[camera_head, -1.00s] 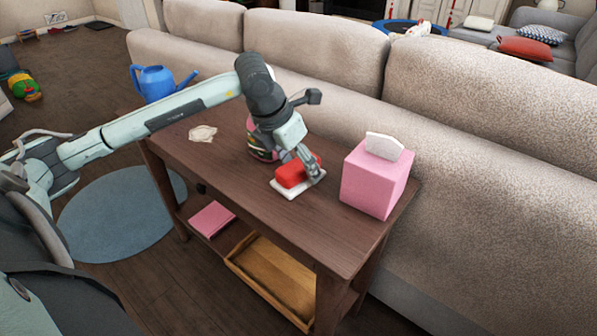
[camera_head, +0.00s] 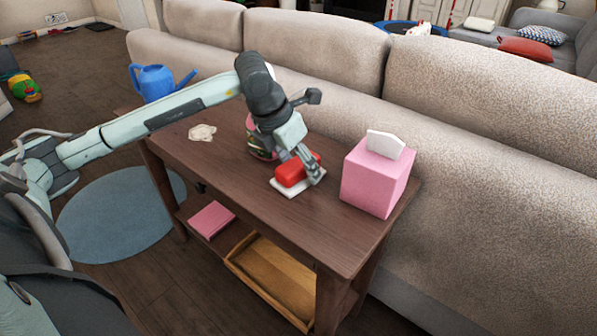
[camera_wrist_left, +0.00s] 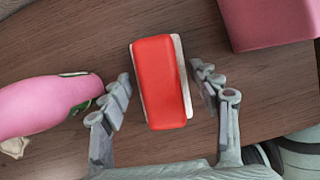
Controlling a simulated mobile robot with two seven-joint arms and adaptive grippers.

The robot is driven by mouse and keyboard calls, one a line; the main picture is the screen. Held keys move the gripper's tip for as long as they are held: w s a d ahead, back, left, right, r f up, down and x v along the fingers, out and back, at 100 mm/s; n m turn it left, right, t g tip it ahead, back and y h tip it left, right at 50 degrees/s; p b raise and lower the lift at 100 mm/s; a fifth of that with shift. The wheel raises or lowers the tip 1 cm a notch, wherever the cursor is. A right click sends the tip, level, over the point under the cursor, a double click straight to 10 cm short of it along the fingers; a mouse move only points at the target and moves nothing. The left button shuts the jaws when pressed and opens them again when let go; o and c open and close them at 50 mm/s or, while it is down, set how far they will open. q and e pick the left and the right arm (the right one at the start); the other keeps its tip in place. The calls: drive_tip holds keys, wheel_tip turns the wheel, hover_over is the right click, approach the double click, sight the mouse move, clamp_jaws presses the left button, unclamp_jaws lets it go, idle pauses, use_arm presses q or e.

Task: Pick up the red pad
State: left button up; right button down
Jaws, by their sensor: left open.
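The red pad (camera_head: 290,174) lies on a flat white dish (camera_head: 288,190) on the dark wooden table. In the left wrist view the red pad (camera_wrist_left: 159,82) stands upright in the picture, with the white dish (camera_wrist_left: 187,90) showing along its right edge. My left gripper (camera_head: 308,178) is over the pad, pointing down. In the left wrist view its fingers (camera_wrist_left: 163,85) are spread, one on each side of the pad, with gaps on both sides. It holds nothing. My right gripper is not in view.
A pink tissue box (camera_head: 374,182) stands right of the pad. A pink object (camera_wrist_left: 40,105) lies to the left in the wrist view. A blue watering can (camera_head: 155,82) and a crumpled pale cloth (camera_head: 202,132) are further left on the wooden table (camera_head: 220,165). A sofa (camera_head: 480,150) backs the table.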

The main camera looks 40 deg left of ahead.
sight(299, 161)
use_arm(q)
drive_tip(key=c, duration=0.8)
drive_tip(key=shift+o, duration=0.2)
